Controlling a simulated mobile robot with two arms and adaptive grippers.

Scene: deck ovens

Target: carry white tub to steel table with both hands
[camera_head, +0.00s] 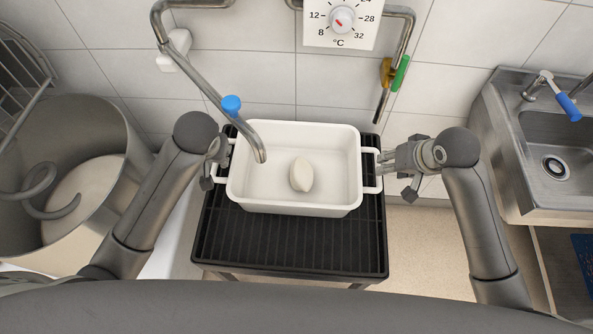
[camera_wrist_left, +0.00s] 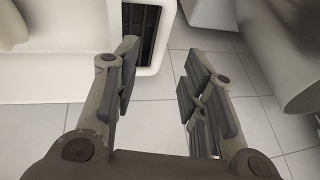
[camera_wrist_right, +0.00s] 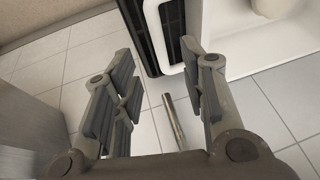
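The white tub (camera_head: 292,208) sits upright on a black ribbed stand (camera_head: 290,248) in the head view. A pale oval lump (camera_head: 301,174) lies inside it. The tub has a loop handle on each short side. My left gripper (camera_head: 214,165) is at the left handle, its fingers partly hidden; in the left wrist view (camera_wrist_left: 160,62) its fingers are apart, with the handle just beyond the tips. My right gripper (camera_head: 392,162) is beside the right handle (camera_head: 372,170); in the right wrist view (camera_wrist_right: 157,58) its fingers are apart and empty. I cannot make out a steel table.
A metal faucet (camera_head: 210,90) with a blue knob reaches over the tub's left rear. A large mixer bowl (camera_head: 100,125) stands at left. A steel sink unit (camera_head: 505,165) stands at right. A dial (camera_head: 342,20) is on the tiled wall behind. Floor shows right of the stand.

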